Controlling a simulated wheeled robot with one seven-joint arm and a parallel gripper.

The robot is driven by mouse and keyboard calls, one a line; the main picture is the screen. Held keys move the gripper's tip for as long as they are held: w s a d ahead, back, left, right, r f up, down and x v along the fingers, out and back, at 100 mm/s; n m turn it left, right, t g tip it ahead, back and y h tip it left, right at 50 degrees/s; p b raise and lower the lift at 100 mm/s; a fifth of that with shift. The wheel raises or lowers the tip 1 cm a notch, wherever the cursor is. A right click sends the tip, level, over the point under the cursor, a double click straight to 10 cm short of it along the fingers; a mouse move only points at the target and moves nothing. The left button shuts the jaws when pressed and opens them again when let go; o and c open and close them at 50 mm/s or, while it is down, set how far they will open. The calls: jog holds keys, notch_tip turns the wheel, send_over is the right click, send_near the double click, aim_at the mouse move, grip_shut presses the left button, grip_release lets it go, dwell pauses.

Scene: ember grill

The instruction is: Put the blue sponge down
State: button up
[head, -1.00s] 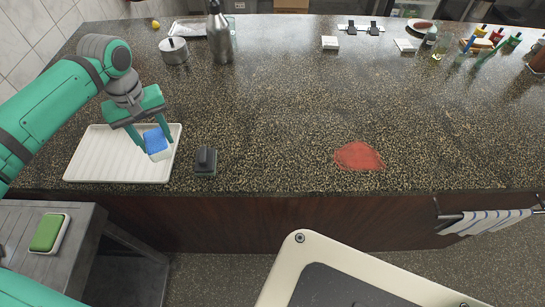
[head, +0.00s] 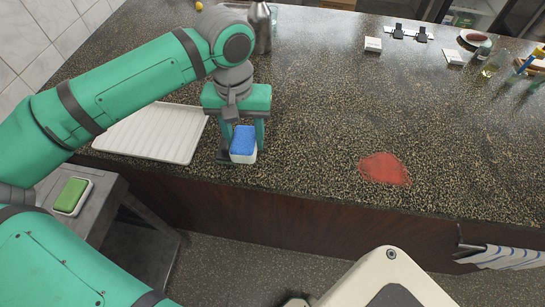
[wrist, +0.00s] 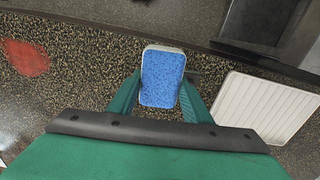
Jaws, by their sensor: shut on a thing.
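The blue sponge (head: 243,139) has a blue top and a white lower part. My gripper (head: 242,143) is shut on it, with one finger on each side, and holds it near the front edge of the dark speckled counter (head: 310,110), to the right of the white ribbed tray (head: 150,135). In the wrist view the sponge (wrist: 162,78) shows between my fingers, and the tray (wrist: 265,105) is apart to its right. I cannot tell whether the sponge's underside touches the counter.
A small dark object (head: 224,153) is mostly hidden behind my gripper, close to the sponge. A red stain (head: 385,169) lies on the counter to the right, with bare counter between. A green sponge (head: 73,193) lies on a grey side table (head: 105,205).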

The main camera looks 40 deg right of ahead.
jog(key=shift+m, duration=0.4)
jog(key=s+a, duration=0.2)
jog(key=s, duration=0.1)
jog(key=s+a+r, duration=0.1)
jog(key=s+a, duration=0.1)
jog(key=a, duration=0.1)
jog(key=shift+s+r, duration=0.15)
jog(key=shift+s, duration=0.25)
send_near(271, 156)
jog(key=shift+s+a+f, duration=0.45)
jog(key=shift+a+f, duration=0.15)
jog(key=shift+w+d+f, duration=0.2)
jog(key=shift+d+f, duration=0.3)
jog(key=shift+f, duration=0.1)
jog(key=shift+w+d+f, duration=0.1)
jog(key=shift+f, duration=0.8)
jog(key=shift+w+d+f, duration=0.1)
jog(key=shift+f, duration=0.8)
jog(key=shift+f, duration=0.15)
jog(key=o, duration=0.9)
jog(key=shift+o, duration=0.2)
